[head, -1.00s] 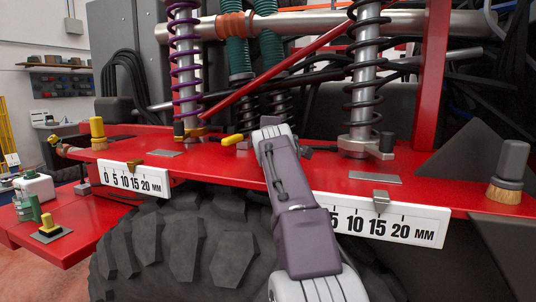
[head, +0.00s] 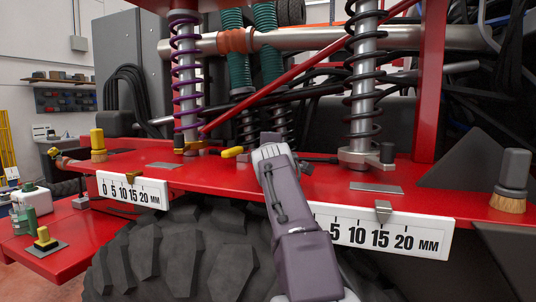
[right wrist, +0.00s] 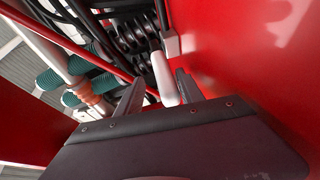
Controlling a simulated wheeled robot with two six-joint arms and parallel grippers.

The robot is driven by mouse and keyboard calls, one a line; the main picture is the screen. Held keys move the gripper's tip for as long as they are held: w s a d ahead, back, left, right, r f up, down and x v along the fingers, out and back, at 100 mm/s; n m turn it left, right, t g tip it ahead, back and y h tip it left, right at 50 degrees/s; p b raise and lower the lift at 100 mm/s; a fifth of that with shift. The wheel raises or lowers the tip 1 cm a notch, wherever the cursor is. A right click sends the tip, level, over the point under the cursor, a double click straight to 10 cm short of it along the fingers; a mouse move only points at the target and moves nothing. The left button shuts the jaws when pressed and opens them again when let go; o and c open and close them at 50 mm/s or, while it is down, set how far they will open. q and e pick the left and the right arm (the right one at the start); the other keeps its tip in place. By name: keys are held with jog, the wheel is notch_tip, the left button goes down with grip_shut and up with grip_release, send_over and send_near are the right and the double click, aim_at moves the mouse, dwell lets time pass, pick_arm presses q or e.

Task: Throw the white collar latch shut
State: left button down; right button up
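The white latch handle (right wrist: 163,78) stands out between the two fingers of my right gripper (right wrist: 160,90) in the right wrist view. It is nearer the right-hand finger, and a gap shows to the left finger. My right gripper is open. In the head view, my right gripper (head: 271,139) reaches over the red deck (head: 210,171) between the two springs, and I cannot make out the white handle there. A yellow handle (head: 233,152) lies just left of the gripper, beside the purple spring (head: 186,80). My left gripper is not in view.
A black spring (head: 364,85) with its collar stands right of my gripper. Scale plates (head: 133,189) and (head: 390,236) hang on the deck's front edge. A red diagonal bar (head: 300,75), hoses and cables run behind. A brush (head: 511,183) stands at the right.

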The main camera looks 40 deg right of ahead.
jog(key=b+v, duration=0.1)
jog(key=v, duration=0.8)
jog(key=shift+b, duration=0.3)
jog(key=shift+s, duration=0.1)
